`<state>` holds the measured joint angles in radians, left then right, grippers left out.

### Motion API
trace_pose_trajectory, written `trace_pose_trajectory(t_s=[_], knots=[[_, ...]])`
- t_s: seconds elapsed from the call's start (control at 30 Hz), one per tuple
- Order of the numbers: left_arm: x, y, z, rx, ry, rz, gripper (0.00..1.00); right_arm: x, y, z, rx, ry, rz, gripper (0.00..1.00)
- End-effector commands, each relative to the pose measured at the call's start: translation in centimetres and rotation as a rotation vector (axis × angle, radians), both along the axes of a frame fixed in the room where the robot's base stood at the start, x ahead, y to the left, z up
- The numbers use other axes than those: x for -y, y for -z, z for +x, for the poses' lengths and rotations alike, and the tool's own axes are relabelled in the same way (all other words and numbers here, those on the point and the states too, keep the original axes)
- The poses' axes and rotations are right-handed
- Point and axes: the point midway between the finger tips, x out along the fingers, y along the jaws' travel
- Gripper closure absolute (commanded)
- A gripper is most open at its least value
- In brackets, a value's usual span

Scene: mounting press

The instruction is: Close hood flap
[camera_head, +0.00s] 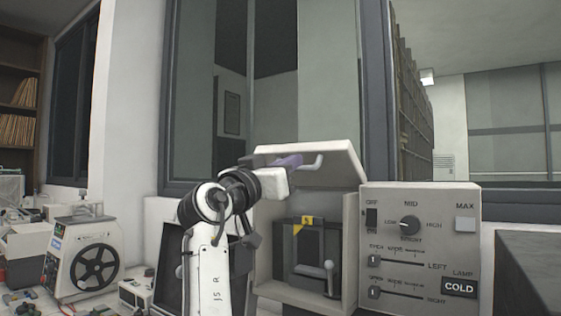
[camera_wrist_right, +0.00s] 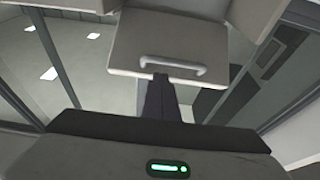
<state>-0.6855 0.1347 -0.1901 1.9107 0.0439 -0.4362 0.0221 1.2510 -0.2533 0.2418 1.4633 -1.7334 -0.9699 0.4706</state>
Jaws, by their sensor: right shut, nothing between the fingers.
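The hood flap (camera_head: 335,157) is a pale panel tilted up above the open front of the hood. Its bar handle (camera_head: 314,162) is on the side facing me, and the flap (camera_wrist_right: 190,33) and handle (camera_wrist_right: 172,64) also show in the right wrist view. My right gripper (camera_head: 292,160) is raised in front of the flap, its fingers shut and empty, with the tips just left of the handle. In the wrist view the closed fingertips (camera_wrist_right: 161,80) lie at the handle's lower edge; I cannot tell whether they touch it. My left gripper is out of view.
Inside the open hood is a dark press (camera_head: 305,245) with a yellow label and a lever. A control panel (camera_head: 420,250) stands right of the hood. A machine with a black handwheel (camera_head: 95,268) stands at left. A window frame rises behind.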

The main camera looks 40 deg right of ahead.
Motion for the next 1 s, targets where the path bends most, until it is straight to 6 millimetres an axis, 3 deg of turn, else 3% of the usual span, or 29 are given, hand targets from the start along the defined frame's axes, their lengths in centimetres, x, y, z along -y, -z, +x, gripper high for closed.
trace_pose_trajectory(t_s=[0.23, 0.67, 1.0], knots=[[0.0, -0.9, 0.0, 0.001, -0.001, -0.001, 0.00, 2.6, -1.0, 0.7, 0.000, 0.000, 0.000, 1.00], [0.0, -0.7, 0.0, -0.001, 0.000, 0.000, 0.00, 3.0, -0.8, 0.9, 0.000, 0.000, -0.001, 1.00], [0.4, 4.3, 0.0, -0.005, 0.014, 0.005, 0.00, 2.7, 2.7, 0.7, 0.042, 0.006, -0.146, 1.00]])
